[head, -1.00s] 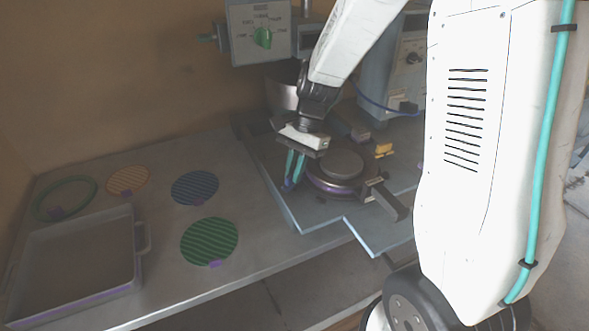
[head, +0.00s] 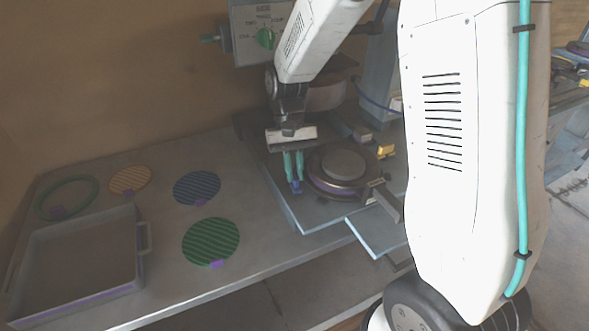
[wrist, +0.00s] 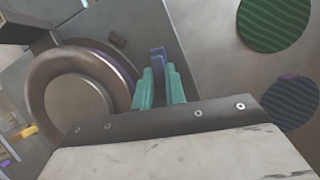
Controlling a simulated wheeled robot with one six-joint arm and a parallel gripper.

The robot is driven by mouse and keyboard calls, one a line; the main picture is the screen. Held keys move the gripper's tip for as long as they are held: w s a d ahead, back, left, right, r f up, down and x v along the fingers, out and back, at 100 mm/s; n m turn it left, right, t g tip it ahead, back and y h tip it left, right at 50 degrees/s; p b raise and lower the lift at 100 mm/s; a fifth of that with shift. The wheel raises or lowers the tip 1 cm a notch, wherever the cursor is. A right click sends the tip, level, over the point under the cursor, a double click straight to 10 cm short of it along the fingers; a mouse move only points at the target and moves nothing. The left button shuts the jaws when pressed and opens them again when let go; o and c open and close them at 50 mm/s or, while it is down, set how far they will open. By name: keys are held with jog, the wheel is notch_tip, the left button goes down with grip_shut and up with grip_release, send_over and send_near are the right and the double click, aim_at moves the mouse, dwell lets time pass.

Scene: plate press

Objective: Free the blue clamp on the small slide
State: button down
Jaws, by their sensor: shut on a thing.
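My gripper (head: 294,172) points down at the left side of the round disc (head: 343,163) on the press bed. Its teal fingers are closed on the small blue clamp (head: 297,187), whose lower end shows below the fingertips. In the wrist view the blue clamp (wrist: 157,58) stands up between and beyond the two fingers (wrist: 158,82). The small slide cannot be made out clearly; the light blue-edged plate (head: 310,213) lies beneath the clamp. Whether the clamp is still seated on anything is hidden.
A yellow clamp (head: 386,151) and a dark bar (head: 384,198) stand right of the disc. A green grille (head: 210,241), a blue grille (head: 196,188) and a grey tray (head: 80,265) lie left. Bare table separates them from the press.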

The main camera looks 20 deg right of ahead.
jog(key=shift+n+h, duration=0.5)
jog(key=shift+n, duration=0.6)
jog(key=c, duration=1.4)
grip_release()
jog(key=shift+c, duration=0.2)
